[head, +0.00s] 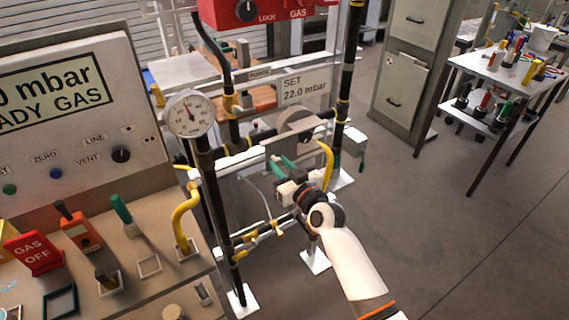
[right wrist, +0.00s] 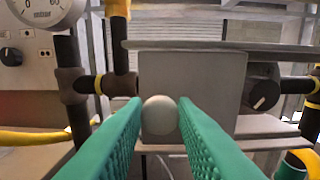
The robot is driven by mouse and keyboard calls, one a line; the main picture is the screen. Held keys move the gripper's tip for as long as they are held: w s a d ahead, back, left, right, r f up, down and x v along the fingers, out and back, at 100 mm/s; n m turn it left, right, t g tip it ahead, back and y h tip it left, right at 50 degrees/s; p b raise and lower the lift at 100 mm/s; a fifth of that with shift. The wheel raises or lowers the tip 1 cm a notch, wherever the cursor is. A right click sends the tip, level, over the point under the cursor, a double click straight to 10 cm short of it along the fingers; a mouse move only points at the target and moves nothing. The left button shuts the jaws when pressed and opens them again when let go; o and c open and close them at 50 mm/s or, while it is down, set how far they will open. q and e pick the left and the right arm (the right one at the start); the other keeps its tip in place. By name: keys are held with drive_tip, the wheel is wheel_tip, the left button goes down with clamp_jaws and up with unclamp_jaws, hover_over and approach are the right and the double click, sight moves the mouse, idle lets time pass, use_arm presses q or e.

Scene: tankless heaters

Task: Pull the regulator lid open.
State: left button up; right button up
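The regulator lid (right wrist: 205,80) is a flat grey plate, upright and shut as far as I can tell, with a round pale knob (right wrist: 160,116) low on its front. In the head view the regulator (head: 289,143) sits on the black pipe frame; my gripper partly hides its front. My right gripper (head: 279,167) reaches to it from the front. In the right wrist view its green fingers (right wrist: 160,112) are apart, one on each side of the knob. A slim gap seems to show; contact is unclear. My left gripper is out of view.
A round pressure gauge (head: 188,114) and a vertical black pipe (head: 217,205) stand left of the regulator. Yellow pipes (head: 327,165) flank it. Open floor (head: 430,230) lies to the right.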

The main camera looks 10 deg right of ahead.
drive_tip(key=o, duration=0.4)
drive_tip(key=shift+d, duration=0.1)
drive_tip(key=b+v, duration=0.2)
drive_tip(key=v, duration=1)
